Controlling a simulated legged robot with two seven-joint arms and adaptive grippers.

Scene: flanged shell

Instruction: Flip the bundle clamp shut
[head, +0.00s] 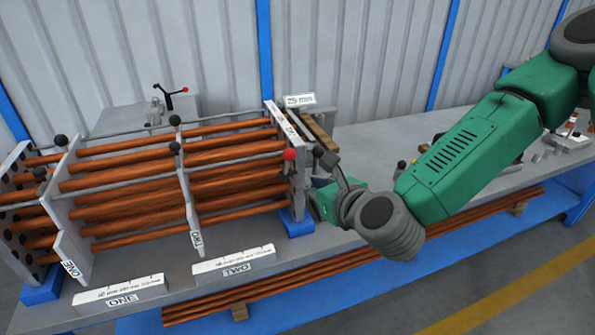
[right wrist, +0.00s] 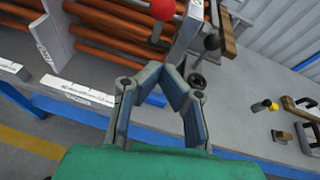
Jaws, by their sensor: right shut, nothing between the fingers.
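The bundle of copper-coloured tubes (head: 150,190) lies across in a grey rack on the bench. A red ball knob (head: 289,154) stands at the bundle's right end, near the end plate; I cannot tell for sure which part is the bundle clamp. In the right wrist view the red knob (right wrist: 163,8) is at the top edge, beyond my fingertips and apart from them. My right gripper (right wrist: 174,70) is shut and empty. In the head view its fingers (head: 322,204) are partly hidden by my wrist, beside the end plate. My left gripper is not in view.
A dark knobbed lever (right wrist: 212,42) stands just right of my fingertips. Small tools (right wrist: 268,105) lie on the bench to the right.

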